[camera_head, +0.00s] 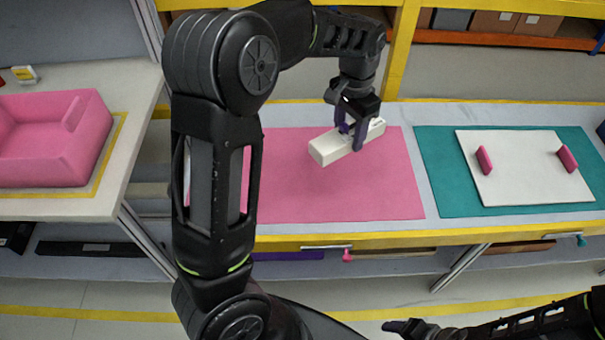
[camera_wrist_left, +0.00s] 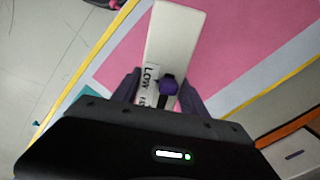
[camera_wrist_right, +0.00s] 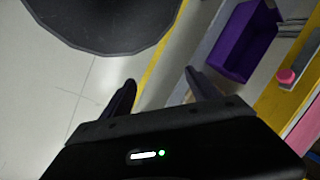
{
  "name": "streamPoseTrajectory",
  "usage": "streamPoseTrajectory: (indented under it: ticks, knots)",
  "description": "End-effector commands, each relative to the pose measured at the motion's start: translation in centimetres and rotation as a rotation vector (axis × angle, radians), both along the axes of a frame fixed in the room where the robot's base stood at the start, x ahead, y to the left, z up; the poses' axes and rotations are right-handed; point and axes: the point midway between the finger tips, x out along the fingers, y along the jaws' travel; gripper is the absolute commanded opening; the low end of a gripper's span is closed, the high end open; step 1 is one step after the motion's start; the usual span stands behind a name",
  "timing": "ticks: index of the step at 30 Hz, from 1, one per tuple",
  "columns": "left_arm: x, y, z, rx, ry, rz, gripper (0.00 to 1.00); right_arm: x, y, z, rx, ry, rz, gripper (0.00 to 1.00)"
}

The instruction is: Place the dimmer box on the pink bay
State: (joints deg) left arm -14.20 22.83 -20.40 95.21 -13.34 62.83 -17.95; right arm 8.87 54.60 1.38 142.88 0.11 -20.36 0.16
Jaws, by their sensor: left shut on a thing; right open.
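The dimmer box, a long white block (camera_head: 328,150) with a purple knob, is over the upper middle of the pink bay (camera_head: 300,195), a flat pink mat on the table. My left gripper (camera_head: 350,134) is shut on the box from above. In the left wrist view the box (camera_wrist_left: 175,35) sits between the fingers, with its lettered label and knob showing. I cannot tell whether its underside touches the mat. My right gripper (camera_wrist_right: 160,82) is open and empty, low in front of the table; the head view shows only part of it.
A teal mat (camera_head: 440,180) bears a white panel (camera_head: 520,185) with two pink handles at the right. A pink tray (camera_head: 45,165) stands on the left table. Yellow posts (camera_head: 399,50) rise behind. A purple bin (camera_wrist_right: 245,40) is under the table. The mat's front part is clear.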

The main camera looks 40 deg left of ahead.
Motion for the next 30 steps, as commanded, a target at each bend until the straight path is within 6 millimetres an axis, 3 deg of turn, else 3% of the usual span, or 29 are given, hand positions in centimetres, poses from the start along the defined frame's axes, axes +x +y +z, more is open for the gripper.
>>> streamPoseTrajectory:
  ticks: [1, 3, 6, 10, 23, 30]
  knots:
    - [-0.5, 2.1, -2.5, -0.003, 0.002, -0.067, 0.02, 0.0, 0.0, -1.6, 0.001, -0.001, 0.001, 0.75]
    - [-1.1, 4.4, -4.6, -0.005, 0.0, -0.196, 0.02, 0.1, 0.0, -2.7, 0.001, -0.003, 0.0, 0.81]
    - [-2.1, 7.4, -6.9, -0.003, -0.006, -0.366, 0.02, 0.2, 0.1, -3.8, 0.003, -0.005, 0.001, 0.89]
    - [-3.0, 9.8, -8.7, 0.002, -0.011, -0.519, 0.02, 0.2, 0.1, -4.6, 0.004, -0.008, 0.002, 0.99]
    - [-3.3, 10.5, -9.0, 0.004, -0.012, -0.583, 0.02, 0.3, 0.1, -4.5, 0.005, -0.009, 0.001, 1.0]
    - [-3.4, 10.5, -12.4, 0.002, -0.008, -0.581, 0.02, 0.3, 0.1, -4.3, 0.004, -0.009, 0.001, 1.0]
